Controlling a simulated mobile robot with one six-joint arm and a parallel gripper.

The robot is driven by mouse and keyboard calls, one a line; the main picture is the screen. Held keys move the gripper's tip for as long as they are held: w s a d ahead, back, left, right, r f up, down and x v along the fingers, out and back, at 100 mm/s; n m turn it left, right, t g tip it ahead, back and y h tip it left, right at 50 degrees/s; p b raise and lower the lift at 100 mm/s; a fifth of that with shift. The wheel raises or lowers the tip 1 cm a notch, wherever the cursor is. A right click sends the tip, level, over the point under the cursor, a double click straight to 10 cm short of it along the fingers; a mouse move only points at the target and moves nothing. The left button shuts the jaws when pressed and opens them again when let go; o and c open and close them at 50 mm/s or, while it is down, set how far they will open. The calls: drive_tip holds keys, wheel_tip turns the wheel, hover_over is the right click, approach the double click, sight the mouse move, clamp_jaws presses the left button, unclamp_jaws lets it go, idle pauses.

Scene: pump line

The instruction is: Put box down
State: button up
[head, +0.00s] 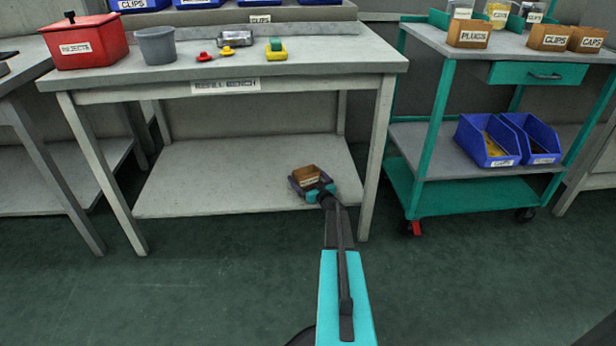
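A small brown box (308,174) with a pale label is at the right part of the bench's lower shelf (225,175). The label is too small to read. My gripper (311,182) reaches in from the front, with its dark fingers on both sides of the box, and looks shut on it. I cannot tell whether the box touches the shelf or is held just above it. The gripper hides the box's lower part.
The bench top (340,60) carries a red rejects box (85,40), a grey cup (156,45) and small parts. A bench leg (376,155) stands right of my gripper. A teal cart (440,130) holds boxes and blue bins (487,142). The lower shelf's left is bare.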

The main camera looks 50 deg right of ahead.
drive_tip(key=shift+r, duration=0.15)
drive_tip(key=shift+s+a+r+p, duration=0.1)
drive_tip(key=shift+s+p, duration=0.1)
drive_tip(key=shift+s, duration=0.15)
drive_tip(key=shift+s+a+p, duration=0.1)
drive_tip(key=shift+s+p, duration=0.05)
drive_tip(key=shift+s, duration=0.15)
drive_tip(key=p+v, duration=0.4)
drive_tip(key=v, duration=0.5)
drive_tip(key=shift+s+a, duration=0.1)
drive_tip(key=shift+s, duration=0.1)
drive_tip(key=shift+s+a, duration=0.1)
drive_tip(key=shift+s, duration=0.5)
